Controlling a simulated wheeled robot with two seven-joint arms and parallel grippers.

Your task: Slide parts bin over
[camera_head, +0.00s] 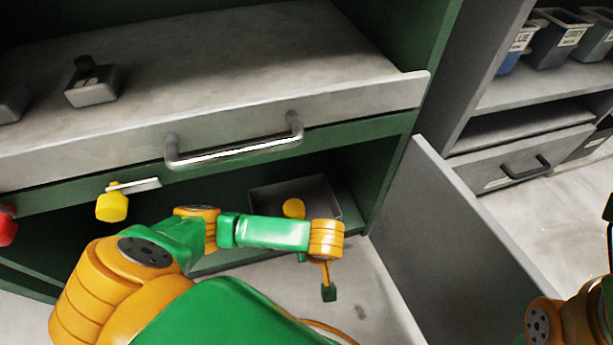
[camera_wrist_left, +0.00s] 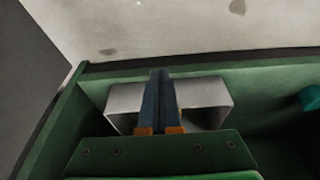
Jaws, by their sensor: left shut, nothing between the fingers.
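The parts bin is a grey open box (camera_head: 262,197) inside the lower compartment of the green cabinet, near its right wall. A small yellow-orange round shape shows over it; I cannot tell whether it lies in the bin. My left gripper (camera_head: 328,292) is at the compartment's open front, partly hidden by my arm. In the left wrist view its fingers (camera_wrist_left: 159,74) are shut and empty, and they cross in front of the bin (camera_wrist_left: 204,97), hiding its middle. Whether they touch it I cannot tell. My right gripper is not clearly in view; part of its arm shows at the right edge.
A cabinet drawer front with a metal handle (camera_head: 232,150) lies above the compartment. A grey door panel (camera_head: 450,250) stands open at the right. A yellow knob (camera_head: 112,206) and a red knob (camera_head: 7,228) are at the left. Labelled bins (camera_head: 560,38) stand on the far right shelf.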

